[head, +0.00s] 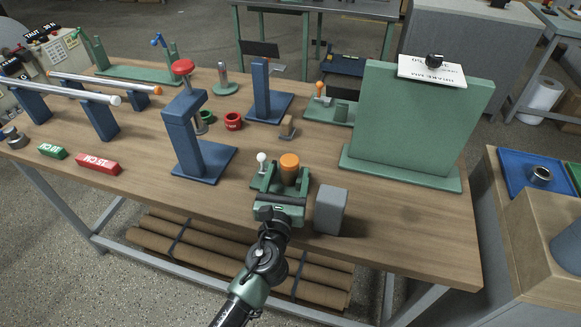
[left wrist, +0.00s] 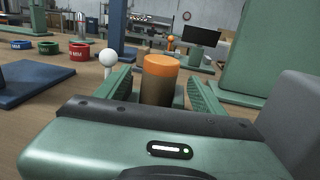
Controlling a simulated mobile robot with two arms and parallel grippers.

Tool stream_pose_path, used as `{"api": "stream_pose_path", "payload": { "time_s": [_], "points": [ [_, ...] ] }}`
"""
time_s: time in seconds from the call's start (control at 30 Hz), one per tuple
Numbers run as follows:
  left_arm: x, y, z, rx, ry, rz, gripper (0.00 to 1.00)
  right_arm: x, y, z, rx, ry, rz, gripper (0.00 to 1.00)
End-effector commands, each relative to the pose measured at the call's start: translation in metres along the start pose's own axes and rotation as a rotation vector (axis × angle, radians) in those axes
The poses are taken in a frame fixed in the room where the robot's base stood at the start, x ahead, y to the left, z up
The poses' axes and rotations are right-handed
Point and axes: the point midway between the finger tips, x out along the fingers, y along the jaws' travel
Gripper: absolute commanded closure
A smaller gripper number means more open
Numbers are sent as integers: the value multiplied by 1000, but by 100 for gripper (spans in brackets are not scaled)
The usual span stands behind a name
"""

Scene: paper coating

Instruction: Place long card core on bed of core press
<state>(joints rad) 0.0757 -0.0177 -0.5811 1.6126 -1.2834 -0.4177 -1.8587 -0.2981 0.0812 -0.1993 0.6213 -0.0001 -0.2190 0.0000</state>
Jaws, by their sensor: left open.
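A brown upright cylinder with an orange top (head: 290,168), which looks like the long card core, stands near the front of the wooden table. It also shows in the left wrist view (left wrist: 160,78). My left gripper (head: 280,182) is open, with its green fingers on either side of the cylinder; gaps show between them. The cylinder's foot is hidden by the gripper. A blue upright frame with a red knob (head: 184,122) and a flat blue base stands left of the gripper; it may be the core press. My right gripper is not in view.
A grey block (head: 330,210) stands close to the right of my left gripper. A white-knobbed post (head: 262,158) is close on its left. A tall green panel (head: 415,120) stands behind to the right. The table's front right (head: 420,235) is clear.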

Motion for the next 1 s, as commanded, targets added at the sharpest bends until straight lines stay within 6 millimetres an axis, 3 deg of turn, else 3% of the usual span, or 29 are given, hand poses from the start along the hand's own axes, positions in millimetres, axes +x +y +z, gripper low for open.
{"api": "stream_pose_path", "payload": {
  "time_s": [0.13,0.43,0.73,0.77,0.9,1.0],
  "points": [
    [18,1,1,-2,-1,2,31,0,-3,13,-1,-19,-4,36],
    [60,1,0,-3,0,1,31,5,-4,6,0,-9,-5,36],
    [66,1,0,-4,1,1,31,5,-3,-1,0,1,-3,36],
    [66,1,0,-4,1,1,34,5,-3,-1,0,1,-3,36],
    [66,1,0,-4,1,2,73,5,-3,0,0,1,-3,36],
    [66,1,0,-4,1,2,96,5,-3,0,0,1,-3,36]
  ]
}}
